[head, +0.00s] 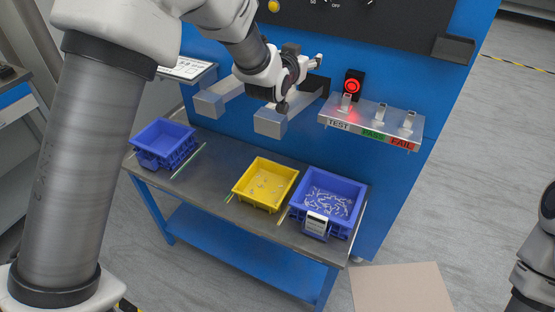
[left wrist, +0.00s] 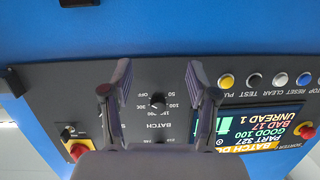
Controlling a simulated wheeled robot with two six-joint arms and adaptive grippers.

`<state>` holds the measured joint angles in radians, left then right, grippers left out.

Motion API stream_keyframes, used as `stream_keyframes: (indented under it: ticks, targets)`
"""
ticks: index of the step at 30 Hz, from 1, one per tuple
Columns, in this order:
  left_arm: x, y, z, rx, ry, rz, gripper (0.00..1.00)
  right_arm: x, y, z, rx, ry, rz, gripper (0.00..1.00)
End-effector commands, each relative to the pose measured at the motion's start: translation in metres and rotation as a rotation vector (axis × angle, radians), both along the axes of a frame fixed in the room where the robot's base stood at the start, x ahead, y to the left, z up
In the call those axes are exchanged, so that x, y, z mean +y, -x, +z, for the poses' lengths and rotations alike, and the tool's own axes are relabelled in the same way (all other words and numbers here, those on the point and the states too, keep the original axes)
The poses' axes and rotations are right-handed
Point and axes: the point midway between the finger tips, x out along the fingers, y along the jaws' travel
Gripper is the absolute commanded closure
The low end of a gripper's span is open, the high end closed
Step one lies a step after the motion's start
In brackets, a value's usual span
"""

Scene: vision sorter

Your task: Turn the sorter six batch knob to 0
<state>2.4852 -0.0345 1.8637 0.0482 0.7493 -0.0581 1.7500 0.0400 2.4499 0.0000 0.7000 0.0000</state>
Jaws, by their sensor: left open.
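The black batch knob (left wrist: 157,101) sits on the dark sorter panel (left wrist: 55,105), upside down in the left wrist view. Around it are small labels that seem to include OFF, 50, 100 and 300, with BATCH beside it. Its pointer direction is too small to tell. My left gripper (left wrist: 158,75) is open, with one finger on each side of the knob in that view and nothing held. Whether the fingers touch the panel cannot be told. In the head view the panel (head: 410,25) is cut off at the top, and my left arm reaches toward it. My right gripper is out of view.
A lit screen (left wrist: 255,128) and several buttons (left wrist: 252,80) sit beside the knob. Blue (head: 358,212) and yellow bins (head: 242,192) stand on a bench.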

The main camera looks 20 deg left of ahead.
Motion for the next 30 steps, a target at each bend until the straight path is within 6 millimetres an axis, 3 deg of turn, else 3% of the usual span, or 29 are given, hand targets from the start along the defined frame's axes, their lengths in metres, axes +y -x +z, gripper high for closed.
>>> stream_keyframes:
  ticks: [17,30]
  targets:
    - [0.005,0.043,-0.133,0.247,0.013,0.006,0.41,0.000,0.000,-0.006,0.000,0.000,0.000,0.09]
    - [0.008,0.094,-0.226,0.442,0.025,0.013,0.41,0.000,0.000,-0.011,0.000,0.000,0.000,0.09]
